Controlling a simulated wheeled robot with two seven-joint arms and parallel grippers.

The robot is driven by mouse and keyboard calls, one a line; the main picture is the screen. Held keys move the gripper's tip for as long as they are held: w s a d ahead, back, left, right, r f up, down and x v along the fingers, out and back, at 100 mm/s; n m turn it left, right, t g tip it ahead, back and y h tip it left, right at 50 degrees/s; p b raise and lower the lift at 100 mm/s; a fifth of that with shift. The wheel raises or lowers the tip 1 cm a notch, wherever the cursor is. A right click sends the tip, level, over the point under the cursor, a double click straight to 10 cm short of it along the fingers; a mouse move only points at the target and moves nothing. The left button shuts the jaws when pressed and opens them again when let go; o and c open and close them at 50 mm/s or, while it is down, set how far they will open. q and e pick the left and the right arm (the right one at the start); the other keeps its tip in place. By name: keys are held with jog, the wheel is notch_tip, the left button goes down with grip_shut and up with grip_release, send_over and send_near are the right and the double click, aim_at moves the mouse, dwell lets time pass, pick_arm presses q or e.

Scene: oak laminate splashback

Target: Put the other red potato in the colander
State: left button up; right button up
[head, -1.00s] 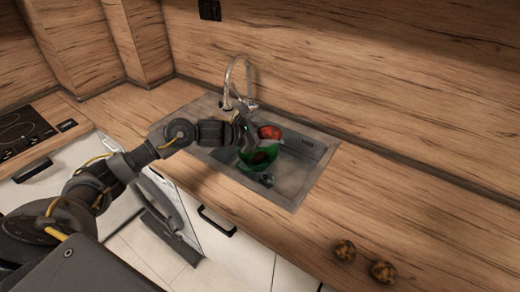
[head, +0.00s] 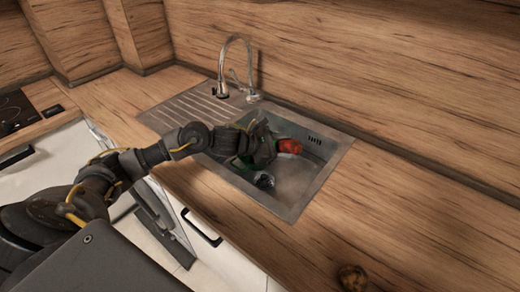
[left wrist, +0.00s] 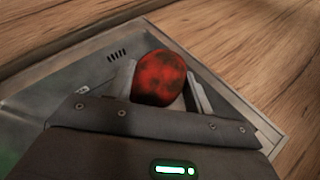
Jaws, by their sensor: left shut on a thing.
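A red potato (head: 290,146) with dark patches is between the fingers of my left gripper (head: 277,148), over the right part of the sink. The left wrist view shows the same potato (left wrist: 160,78) with a finger on each side; the gripper is shut on it. How high it is above the sink floor is hard to tell. The green colander (head: 243,163) is in the sink, left of the potato, mostly hidden by my gripper. Its inside does not show. My right gripper is not in view.
The metal sink (head: 318,182) has walls around the colander and a drainboard on its left. A tall faucet (head: 221,75) stands behind it. A small dark round thing (head: 264,181) is at the sink's front. A brown potato (head: 353,277) lies on the wooden counter (head: 420,215).

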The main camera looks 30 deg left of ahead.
pick_arm(q)
jog(key=w+a+f+b, duration=0.2)
jog(key=w+a+f, duration=0.1)
jog(key=f, duration=0.1)
jog(key=w+a+f+b, duration=0.2)
jog(key=a+f, duration=0.2)
jog(key=w+a+f+b, duration=0.3)
jog(key=f, duration=0.1)
jog(key=shift+w+a+f, duration=0.2)
jog(key=shift+w+a, duration=0.1)
jog(key=shift+w, duration=0.05)
jog(key=shift+f, duration=0.25)
